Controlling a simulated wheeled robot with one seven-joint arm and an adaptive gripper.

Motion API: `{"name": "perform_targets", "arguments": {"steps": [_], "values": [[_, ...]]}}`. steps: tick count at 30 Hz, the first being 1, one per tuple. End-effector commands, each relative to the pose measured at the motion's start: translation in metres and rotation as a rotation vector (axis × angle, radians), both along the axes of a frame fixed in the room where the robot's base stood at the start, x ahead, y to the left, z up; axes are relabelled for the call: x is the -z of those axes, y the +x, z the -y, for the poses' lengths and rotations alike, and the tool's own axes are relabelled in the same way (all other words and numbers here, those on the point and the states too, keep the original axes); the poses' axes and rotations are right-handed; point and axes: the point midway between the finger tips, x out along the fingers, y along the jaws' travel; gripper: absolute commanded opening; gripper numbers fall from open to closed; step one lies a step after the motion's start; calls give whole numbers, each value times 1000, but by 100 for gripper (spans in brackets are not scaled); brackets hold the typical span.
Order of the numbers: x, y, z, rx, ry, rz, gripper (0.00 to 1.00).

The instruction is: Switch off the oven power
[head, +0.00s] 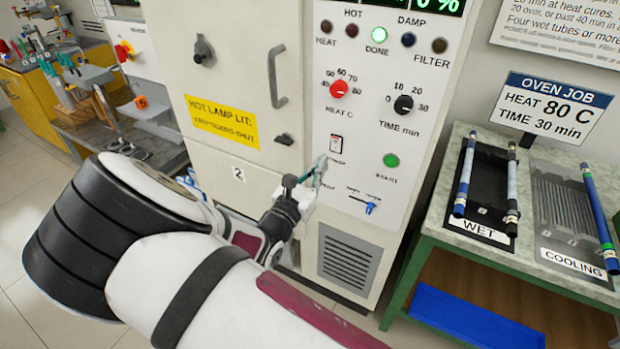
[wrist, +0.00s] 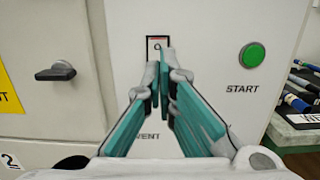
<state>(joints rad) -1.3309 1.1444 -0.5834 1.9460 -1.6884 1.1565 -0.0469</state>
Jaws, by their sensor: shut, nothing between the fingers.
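The oven's power switch (head: 336,144) is a small rocker in a dark frame on the control panel, below the red HEAT knob. It also shows in the wrist view (wrist: 157,42), straight ahead of the fingertips, with its lower part hidden behind them. My gripper (head: 321,164) has its fingers closed together and empty, just below the switch in the head view. In the wrist view the teal fingers (wrist: 163,62) point at the switch. I cannot tell whether they touch it.
A green START button (head: 391,160) is right of the switch, and a blue vent slider (head: 371,208) is below. The red heat knob (head: 338,89) and black time knob (head: 403,104) are above. A table (head: 460,235) with WET and COOLING trays stands at right.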

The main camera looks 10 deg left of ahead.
Motion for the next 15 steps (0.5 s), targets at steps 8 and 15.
{"name": "perform_targets", "arguments": {"steps": [8, 15], "values": [[-6, 44, 17, 1, 0, 1, 0], [-8, 61, 22, 0, 0, 0, 0]]}}
